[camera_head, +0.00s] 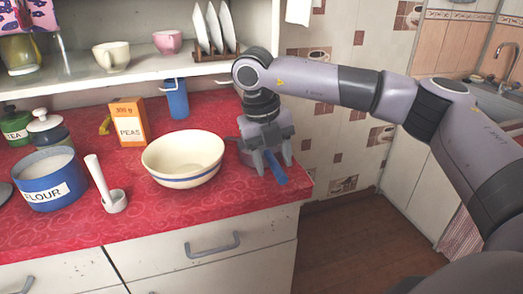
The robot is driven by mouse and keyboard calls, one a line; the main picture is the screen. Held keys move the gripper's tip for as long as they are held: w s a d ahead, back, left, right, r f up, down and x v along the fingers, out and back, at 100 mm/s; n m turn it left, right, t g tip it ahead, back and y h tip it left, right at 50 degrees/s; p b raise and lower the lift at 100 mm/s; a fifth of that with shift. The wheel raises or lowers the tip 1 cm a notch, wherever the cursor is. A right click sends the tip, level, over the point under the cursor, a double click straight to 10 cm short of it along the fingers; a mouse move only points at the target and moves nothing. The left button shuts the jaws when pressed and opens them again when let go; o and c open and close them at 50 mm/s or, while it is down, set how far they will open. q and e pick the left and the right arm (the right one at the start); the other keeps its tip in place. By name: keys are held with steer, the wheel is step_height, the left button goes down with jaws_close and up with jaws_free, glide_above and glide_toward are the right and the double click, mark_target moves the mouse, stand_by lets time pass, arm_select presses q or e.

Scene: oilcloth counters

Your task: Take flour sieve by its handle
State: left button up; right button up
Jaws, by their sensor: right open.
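The flour sieve (250,158) appears to be the round greyish thing at the right end of the red counter, mostly hidden behind my right gripper. Its blue handle (277,172) points toward the front edge of the counter. My right gripper (273,164) is open above it, with its fingers pointing down and one on each side of the blue handle. I cannot tell whether the fingers touch the handle. My left gripper is not in view.
A cream bowl (184,157) stands just left of the sieve. Farther left are a peas box (129,122), a blue flour tin (50,182) and a white upright-handled thing (112,200). The counter ends right of my gripper.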

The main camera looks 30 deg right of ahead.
steer(key=shift+d+f, duration=0.2)
steer(key=shift+f, duration=0.65)
jaws_close()
steer(key=shift+r, duration=0.15)
